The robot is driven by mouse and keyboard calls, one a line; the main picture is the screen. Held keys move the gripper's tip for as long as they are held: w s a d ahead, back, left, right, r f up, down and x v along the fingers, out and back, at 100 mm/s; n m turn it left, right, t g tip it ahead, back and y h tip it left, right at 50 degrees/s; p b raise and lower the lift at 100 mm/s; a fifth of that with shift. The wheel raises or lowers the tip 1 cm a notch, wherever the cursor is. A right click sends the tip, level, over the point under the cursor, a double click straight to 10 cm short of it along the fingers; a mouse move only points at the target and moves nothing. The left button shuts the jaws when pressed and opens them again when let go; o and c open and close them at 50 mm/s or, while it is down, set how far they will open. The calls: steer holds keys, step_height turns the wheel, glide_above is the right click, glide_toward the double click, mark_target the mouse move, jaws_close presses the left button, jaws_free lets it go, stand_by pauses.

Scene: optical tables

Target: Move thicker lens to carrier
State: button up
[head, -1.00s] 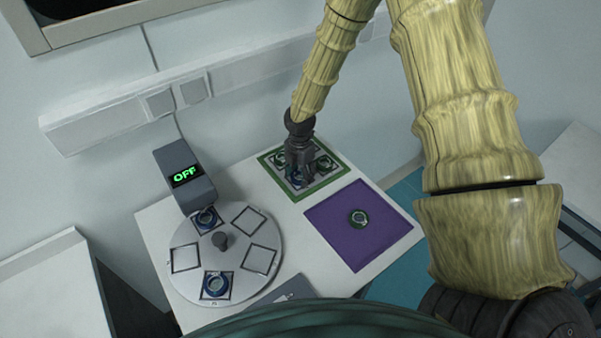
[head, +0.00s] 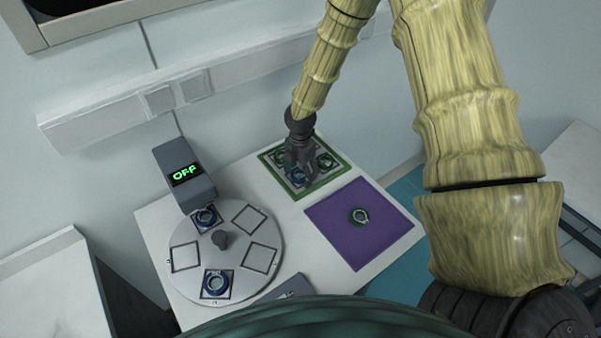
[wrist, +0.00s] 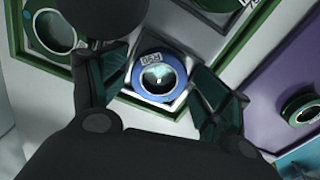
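A blue-ringed lens with a printed label (wrist: 160,76) sits in the green-edged tray (head: 333,181). My gripper (wrist: 158,98) is open, with one finger on each side of this lens and a visible gap to it. In the head view my gripper (head: 299,170) is low over the front of the tray and partly hides its lenses. A green-ringed lens (head: 359,217) lies on the purple mat (head: 340,240). The round disc (head: 240,285) bears several square frames; two hold blue-ringed lenses, at the front (head: 216,283) and back (head: 206,217). I cannot tell which lens is thicker.
A grey box with a lit "OFF" display (head: 185,174) stands behind the disc, close to its back lens. A dark knob (head: 222,239) rises from the disc's middle. Other lenses in the tray (wrist: 55,32) are close to my gripper. A wall rail (head: 240,75) runs behind the table.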

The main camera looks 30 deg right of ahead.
mark_target(300, 173)
step_height(300, 173, up, 13)
steer(key=b, duration=0.4)
steer(key=shift+f, duration=0.15)
stand_by(0.6)
